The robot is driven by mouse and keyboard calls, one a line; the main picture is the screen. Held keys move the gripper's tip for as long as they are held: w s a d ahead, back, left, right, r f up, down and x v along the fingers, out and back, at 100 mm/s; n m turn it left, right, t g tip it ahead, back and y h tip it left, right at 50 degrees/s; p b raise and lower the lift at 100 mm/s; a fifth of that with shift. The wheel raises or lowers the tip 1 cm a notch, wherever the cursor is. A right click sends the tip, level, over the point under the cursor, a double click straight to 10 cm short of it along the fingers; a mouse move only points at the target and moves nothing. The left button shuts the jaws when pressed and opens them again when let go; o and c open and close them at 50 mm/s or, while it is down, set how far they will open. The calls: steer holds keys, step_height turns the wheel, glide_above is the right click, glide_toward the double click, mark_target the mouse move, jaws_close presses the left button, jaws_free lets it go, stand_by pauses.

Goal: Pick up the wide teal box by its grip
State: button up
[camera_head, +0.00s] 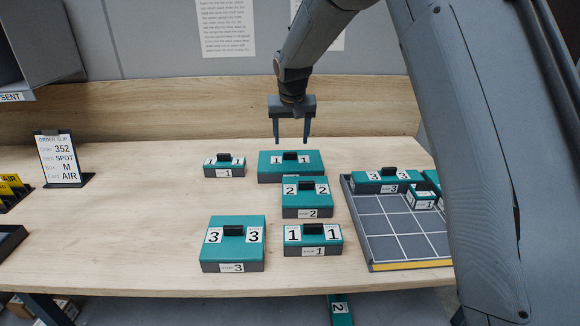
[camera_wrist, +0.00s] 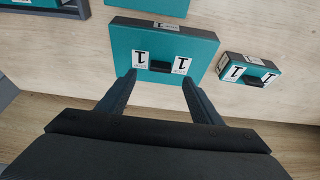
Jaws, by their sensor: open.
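The wide teal box (camera_head: 270,168) stands at the back of the wooden table, with a grey lower body and white labels reading 1 on its lid. It also shows in the wrist view (camera_wrist: 205,50). Its black grip (camera_head: 290,156) is in the middle of the lid, between the labels, and shows in the wrist view (camera_wrist: 160,67). My gripper (camera_head: 291,141) is open and empty, pointing down just above the box. In the wrist view its fingertips (camera_wrist: 159,78) lie on either side of the grip, apart from it; the exact height is hard to tell.
A teal box marked 2 (camera_head: 306,211) stands close in front; boxes marked 1 (camera_head: 313,250) and 3 (camera_head: 232,267) are nearer. A small box (camera_head: 224,172) stands left. A gridded tray (camera_head: 390,266) with several boxes is right. The table's left middle is clear.

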mark_target(290, 153)
steer(key=shift+w+p+x, duration=0.1)
steer(key=shift+p+x, duration=0.7)
steer(key=shift+x, duration=1.15)
steer(key=shift+w+p+x, duration=0.15)
steer(key=shift+p+x, duration=0.65)
steer(key=shift+x, duration=1.15)
steer(key=shift+a+r, duration=0.1)
jaws_close()
steer(key=shift+w+r, duration=0.1)
